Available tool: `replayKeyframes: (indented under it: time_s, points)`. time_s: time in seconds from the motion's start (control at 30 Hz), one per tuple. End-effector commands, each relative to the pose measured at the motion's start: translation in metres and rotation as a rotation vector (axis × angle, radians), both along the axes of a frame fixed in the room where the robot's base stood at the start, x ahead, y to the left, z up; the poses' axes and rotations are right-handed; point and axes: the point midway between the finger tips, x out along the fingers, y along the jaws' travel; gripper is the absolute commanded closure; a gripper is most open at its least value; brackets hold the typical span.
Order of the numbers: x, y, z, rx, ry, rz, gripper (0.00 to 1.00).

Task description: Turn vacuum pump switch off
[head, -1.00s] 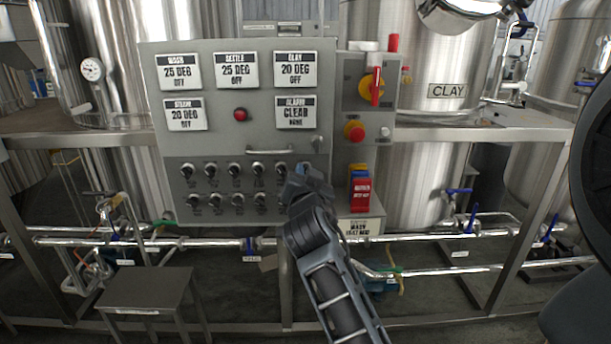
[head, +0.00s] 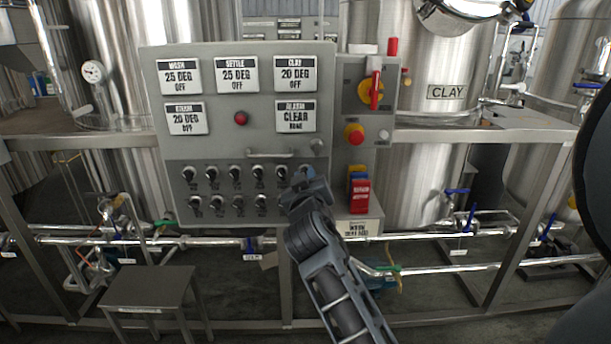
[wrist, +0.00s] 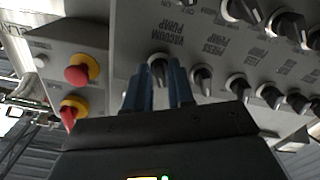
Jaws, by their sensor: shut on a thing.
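The vacuum pump switch (wrist: 158,68) is a black rotary knob under the label "VACUUM PUMP", which reads upside down in the wrist view. My gripper (wrist: 160,80) is at this knob, with its two blue fingers on either side of it and shut on it. The fingers partly cover the knob, so its pointer direction is hard to tell. In the head view my gripper (head: 303,182) is at the right end of the knob rows on the grey control panel (head: 215,140), and it hides the knob there.
Neighbouring knobs (wrist: 202,78) sit close beside the fingers. A red emergency button (head: 354,133) and a red-handled yellow switch (head: 374,90) are on a box right of the panel. A panel handle (head: 270,154) is just above. A stool (head: 150,290) stands in front at left.

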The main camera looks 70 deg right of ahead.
Motion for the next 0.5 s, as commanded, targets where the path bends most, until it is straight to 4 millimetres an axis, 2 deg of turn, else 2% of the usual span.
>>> replayKeyframes:
  time_s: [0.5]
  points:
    - [0.0005, 0.0002, -0.0001, -0.043, 0.101, 0.001, 1.00]
